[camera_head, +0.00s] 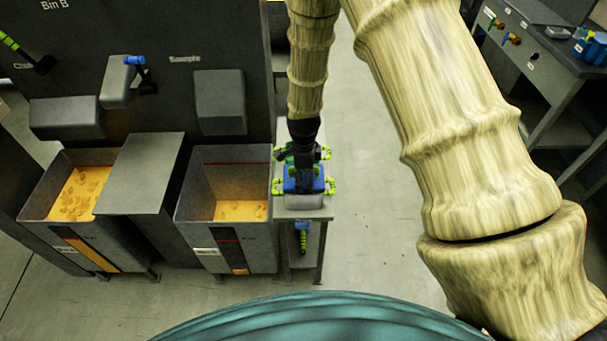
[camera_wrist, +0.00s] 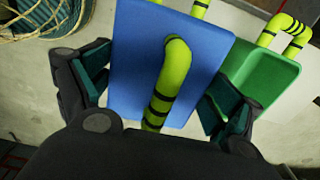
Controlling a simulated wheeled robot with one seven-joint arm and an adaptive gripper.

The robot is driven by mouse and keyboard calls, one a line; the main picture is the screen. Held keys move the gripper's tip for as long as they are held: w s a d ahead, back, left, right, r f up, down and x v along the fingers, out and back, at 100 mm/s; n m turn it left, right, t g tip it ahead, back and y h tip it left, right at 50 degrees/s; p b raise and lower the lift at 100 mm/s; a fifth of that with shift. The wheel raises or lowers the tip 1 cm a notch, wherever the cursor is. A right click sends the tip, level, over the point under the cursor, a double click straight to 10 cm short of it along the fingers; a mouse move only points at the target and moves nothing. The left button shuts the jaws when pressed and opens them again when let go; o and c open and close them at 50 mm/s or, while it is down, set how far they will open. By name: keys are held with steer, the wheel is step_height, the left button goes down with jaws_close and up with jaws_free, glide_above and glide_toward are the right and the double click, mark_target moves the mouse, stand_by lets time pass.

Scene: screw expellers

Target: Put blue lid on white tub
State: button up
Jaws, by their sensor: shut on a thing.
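The blue lid (camera_wrist: 135,65) fills the middle of the wrist view, with a yellow-green, black-banded handle (camera_wrist: 172,80) rising from it. My gripper (camera_wrist: 155,85) is shut on the blue lid, with a teal finger pad at either side. In the head view my gripper (camera_head: 303,172) points down over the small stand, with the blue lid (camera_head: 290,186) below it. A whitish tub (camera_head: 304,202) shows under the lid, with yellow-green handles at its sides. The gripper partly covers both, and I cannot tell whether lid and tub touch.
The grey stand (camera_head: 319,213) is narrow. A hopper (camera_head: 207,235) with orange material adjoins it at left. A blue and yellow-green tool (camera_head: 302,238) hangs below its front edge. Open floor (camera_head: 375,220) lies right.

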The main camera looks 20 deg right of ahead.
steer(key=shift+f, duration=0.2)
steer(key=shift+f, duration=0.6)
steer(key=o, duration=0.7)
steer(key=shift+o, duration=0.2)
steer(key=shift+r, duration=0.1)
steer(key=shift+r, duration=0.55)
steer(key=shift+r+b, duration=1.65)
steer(key=shift+r, duration=4.3)
